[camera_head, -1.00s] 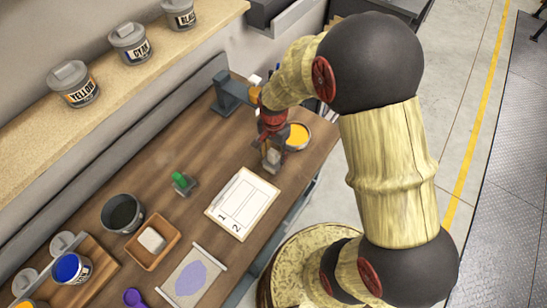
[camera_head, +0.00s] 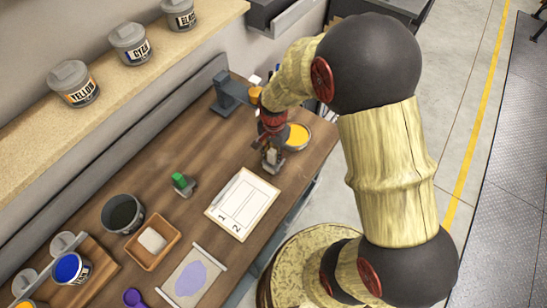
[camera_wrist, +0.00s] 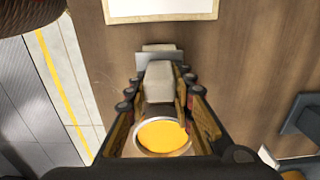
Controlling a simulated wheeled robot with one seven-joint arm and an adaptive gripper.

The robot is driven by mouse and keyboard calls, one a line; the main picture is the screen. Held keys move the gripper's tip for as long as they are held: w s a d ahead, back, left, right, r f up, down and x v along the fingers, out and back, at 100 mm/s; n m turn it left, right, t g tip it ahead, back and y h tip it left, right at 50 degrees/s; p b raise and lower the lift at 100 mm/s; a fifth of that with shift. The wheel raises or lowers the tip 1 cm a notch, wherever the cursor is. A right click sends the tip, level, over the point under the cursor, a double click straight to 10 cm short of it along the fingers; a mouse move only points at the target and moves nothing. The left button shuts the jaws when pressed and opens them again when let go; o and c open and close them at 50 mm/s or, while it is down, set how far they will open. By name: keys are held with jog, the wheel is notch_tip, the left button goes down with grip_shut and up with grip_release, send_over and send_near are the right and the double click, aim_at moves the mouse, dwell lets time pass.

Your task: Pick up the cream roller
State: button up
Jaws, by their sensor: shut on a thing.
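The cream roller (camera_wrist: 158,82) is a pale block-like piece between the two fingers of my gripper (camera_wrist: 162,80) in the wrist view. My gripper is shut on it. A grey plate-like part (camera_wrist: 160,58) shows at the roller's far end. In the head view my gripper (camera_head: 271,153) is low over the right part of the wooden bench, and the small pale roller is partly hidden by the fingers. I cannot tell whether it is clear of the bench.
A tin of orange-yellow ink (camera_head: 298,136) stands close to my gripper. A white numbered sheet (camera_head: 242,205) lies in front. A green roller (camera_head: 181,183), a dark pot (camera_head: 123,213) and a wooden tray (camera_head: 134,250) stand to the left. A grey stand (camera_head: 229,95) is behind.

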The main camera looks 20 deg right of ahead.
aim_at(274, 150)
jog(key=shift+r, duration=0.1)
grip_shut()
jog(key=shift+w+r, duration=0.1)
jog(key=shift+r, duration=0.35)
notch_tip(274, 150, up, 2)
jog(key=shift+r, duration=0.1)
jog(key=s+a+r+p, duration=0.1)
jog(key=s+a+r, duration=0.8)
jog(key=s, duration=0.1)
jog(key=shift+s+a+r, duration=0.15)
jog(key=shift+s+r, duration=0.2)
jog(key=shift+r, duration=0.05)
